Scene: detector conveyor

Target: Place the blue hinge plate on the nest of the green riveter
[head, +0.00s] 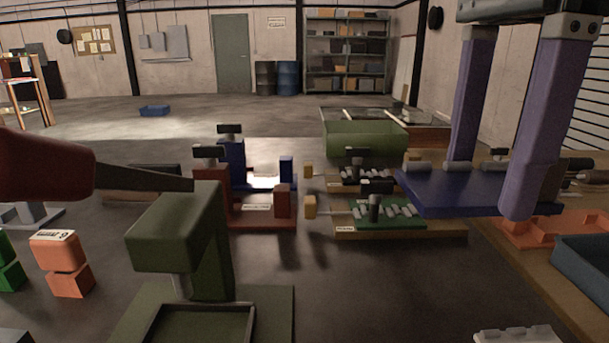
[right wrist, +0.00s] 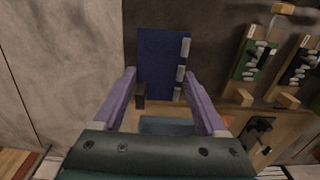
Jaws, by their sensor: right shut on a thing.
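The blue hinge plate (head: 435,193) is at the right of the head view, roughly level, with grey hinge knuckles along its far edge. My right gripper (head: 488,188) is shut on it, purple fingers on opposite sides. The right wrist view also shows the plate (right wrist: 161,55) between the fingers (right wrist: 160,78). The green riveter (head: 175,235) stands at the front, left of centre, with a red-gripped lever (head: 45,172). Its nest (head: 155,325), a rimmed rectangular recess, looks empty where visible; the bottom of the frame cuts it off. The plate is well right of the nest. My left gripper is not seen.
A red fixture (head: 262,222) and a blue fixture (head: 237,165) stand behind the riveter. A green board (head: 400,222) with small grey parts lies right of them. An orange block tool (head: 60,255) is at left. A dark blue bin (head: 585,265) is at right. The middle floor looks clear.

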